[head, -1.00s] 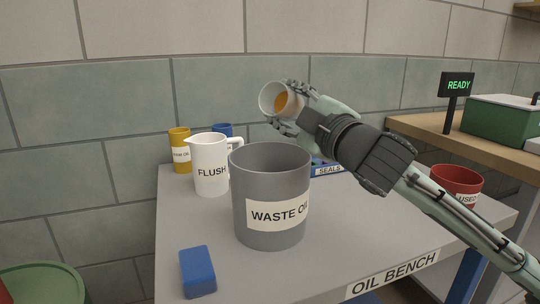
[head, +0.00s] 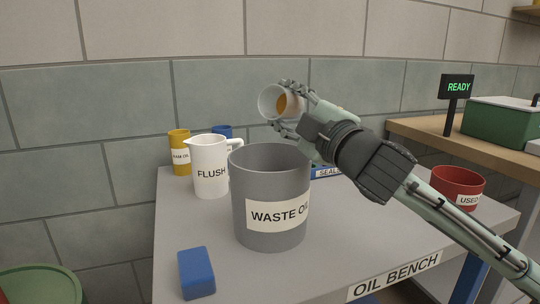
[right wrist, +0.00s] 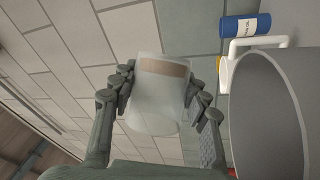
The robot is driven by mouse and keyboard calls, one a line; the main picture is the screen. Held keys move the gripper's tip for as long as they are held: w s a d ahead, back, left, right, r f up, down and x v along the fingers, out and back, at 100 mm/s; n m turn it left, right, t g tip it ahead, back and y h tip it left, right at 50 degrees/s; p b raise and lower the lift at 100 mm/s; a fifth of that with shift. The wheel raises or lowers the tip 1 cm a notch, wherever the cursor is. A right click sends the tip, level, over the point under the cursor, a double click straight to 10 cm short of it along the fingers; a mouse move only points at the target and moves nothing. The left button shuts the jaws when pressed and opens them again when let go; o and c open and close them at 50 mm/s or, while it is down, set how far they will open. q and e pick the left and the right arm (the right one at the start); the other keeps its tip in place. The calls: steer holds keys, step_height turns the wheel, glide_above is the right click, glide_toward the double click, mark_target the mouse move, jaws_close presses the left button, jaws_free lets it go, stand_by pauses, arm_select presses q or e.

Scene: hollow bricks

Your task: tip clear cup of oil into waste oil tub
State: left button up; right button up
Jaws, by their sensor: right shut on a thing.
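The clear cup (head: 276,103) is held in the air above the far rim of the waste oil tub. My right gripper (head: 286,106) is shut on the cup. In the right wrist view the cup (right wrist: 158,105) sits between the two fingers (right wrist: 158,95), with a brownish band of oil near one end. The grey waste oil tub (head: 270,215), labelled WASTE OIL, stands upright on the bench. Its inner bottom is hidden in the head view. I see no stream of oil. My left gripper is not in view.
A white FLUSH jug (head: 209,178) stands close to the tub's left, with a yellow can (head: 180,140) and a blue can (head: 222,130) behind. A blue block (head: 197,272) lies at front left. A red USED tub (head: 457,184) is at right. The bench front (head: 330,270) is clear.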

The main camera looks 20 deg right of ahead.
steer(key=shift+f, duration=0.1)
steer(key=shift+f+n+b, duration=0.15)
steer(key=shift+n+b, duration=0.4)
steer(key=shift+n, duration=0.05)
steer(key=shift+s+y, duration=0.1)
steer(key=shift+y, duration=0.3)
steer(key=shift+a+n+t, duration=0.1)
steer(key=shift+n+t, duration=0.2)
steer(key=shift+n, duration=0.1)
